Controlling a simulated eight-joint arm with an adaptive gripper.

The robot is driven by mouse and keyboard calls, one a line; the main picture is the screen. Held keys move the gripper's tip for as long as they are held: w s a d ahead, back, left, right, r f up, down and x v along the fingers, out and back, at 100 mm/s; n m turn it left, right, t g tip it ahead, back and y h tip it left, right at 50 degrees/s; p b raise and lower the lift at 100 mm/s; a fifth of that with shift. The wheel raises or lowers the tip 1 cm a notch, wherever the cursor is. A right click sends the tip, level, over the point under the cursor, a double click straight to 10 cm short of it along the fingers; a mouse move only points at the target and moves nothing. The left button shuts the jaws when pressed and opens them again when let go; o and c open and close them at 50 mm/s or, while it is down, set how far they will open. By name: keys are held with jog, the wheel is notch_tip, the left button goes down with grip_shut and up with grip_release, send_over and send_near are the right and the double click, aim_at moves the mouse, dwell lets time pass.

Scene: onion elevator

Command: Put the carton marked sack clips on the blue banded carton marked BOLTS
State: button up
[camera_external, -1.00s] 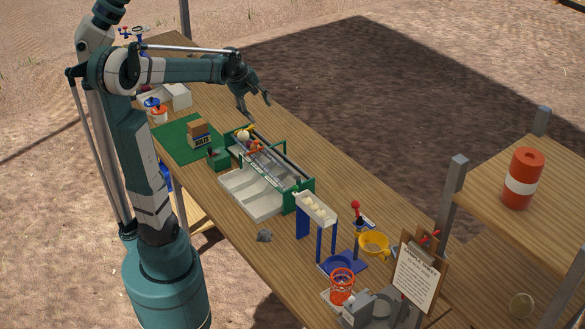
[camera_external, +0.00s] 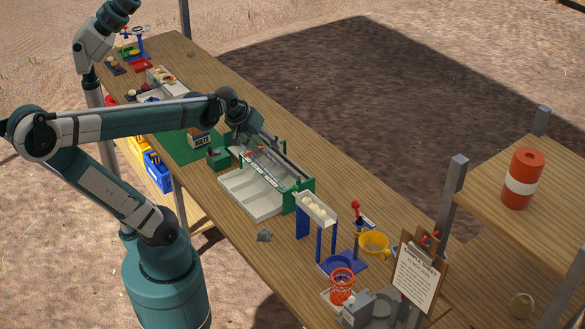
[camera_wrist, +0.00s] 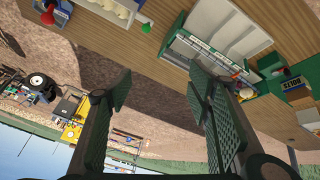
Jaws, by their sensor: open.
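The carton marked BOLTS (camera_external: 200,139) stands on a green mat (camera_external: 187,150); my arm hides its top in the external view. Its dark label shows at the right of the wrist view (camera_wrist: 293,86). I cannot read a sack clips mark anywhere. A plain tan block shape appears above the BOLTS label in the earlier external frame; whether it is a separate carton I cannot tell. My gripper (camera_wrist: 165,88) is open, with nothing between its fingers in the wrist view. In the external view it is above the green-ended elevator, to the right of the BOLTS carton.
The elevator (camera_external: 300,196) with its pale tray (camera_external: 250,194) stands in front of the mat. The table strip right of the elevator is clear.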

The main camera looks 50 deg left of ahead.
jog(key=s+d+f+m, duration=0.3)
jog(key=s+d+m, duration=0.2)
jog(key=s+d, duration=0.1)
jog(key=shift+s+d+m+t+h, duration=0.3)
jog(key=shift+s+d+m+t, duration=0.1)
jog(key=shift+d, duration=0.1)
